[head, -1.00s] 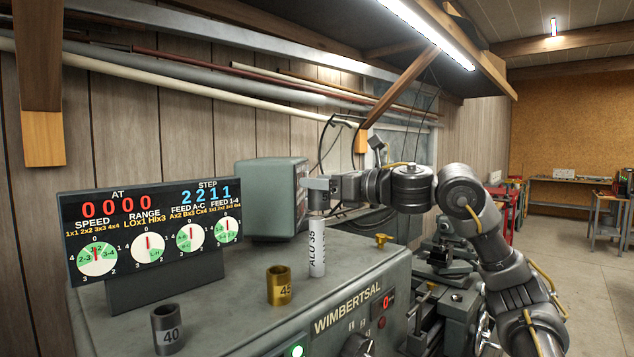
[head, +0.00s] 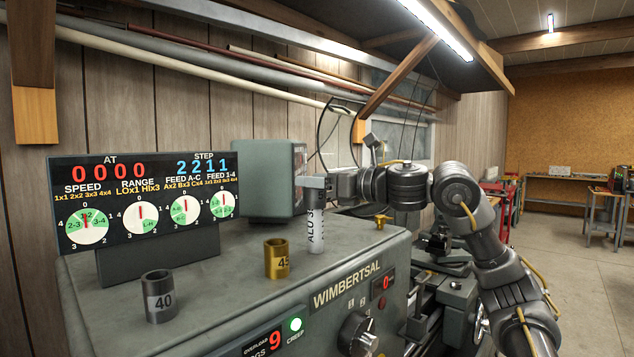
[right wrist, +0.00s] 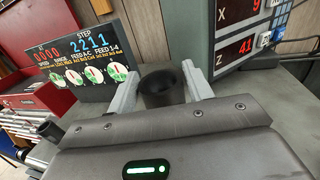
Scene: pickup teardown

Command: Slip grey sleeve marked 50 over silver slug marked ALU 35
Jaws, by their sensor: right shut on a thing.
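The silver slug marked ALU 35 (head: 316,236) stands upright on the grey machine top in the head view. Its upper end and part of its marking are hidden. My right gripper (head: 315,188) is directly over it, shut on a dark grey sleeve. In the right wrist view the sleeve (right wrist: 162,90) sits upright between the two fingers, its dark open top facing up; no number on it shows. The sleeve seems to be around the slug's top end, but the fingers hide the overlap. My left gripper is not in view.
A dark grey sleeve marked 40 (head: 159,297) and a brass sleeve marked 45 (head: 277,259) stand on the machine top (head: 215,290), left of the slug. The display panel (head: 145,205) and a grey-green box (head: 268,180) stand behind. A brass knob (head: 381,221) is at right.

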